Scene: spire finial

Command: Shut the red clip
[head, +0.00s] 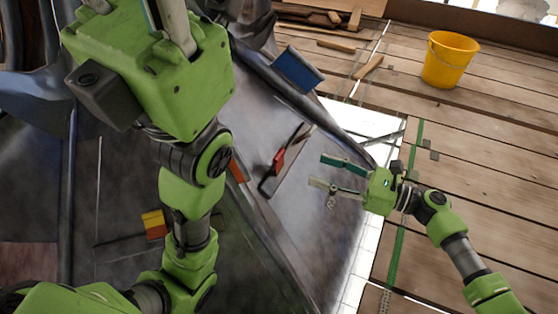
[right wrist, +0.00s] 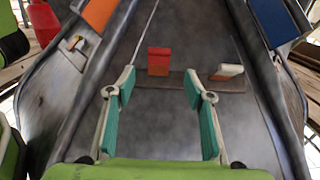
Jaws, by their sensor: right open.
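A red clip (head: 278,160) sits on a narrow dark strip on the grey sloping metal panel, near the middle of the head view. In the right wrist view the red clip (right wrist: 158,58) shows as a red flap ahead of the fingers; I cannot tell whether it is open or shut. My right gripper (head: 319,172) is open and empty, to the right of the clip, with its fingers pointing at it. Its green-padded fingers (right wrist: 160,78) lie either side of the clip's line, apart from it. My left gripper's body (head: 150,65) is at upper left; its fingertips are out of frame.
A second red-and-white piece (right wrist: 228,71) sits on the same strip. A yellow bucket (head: 450,60) stands on the plank deck at right.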

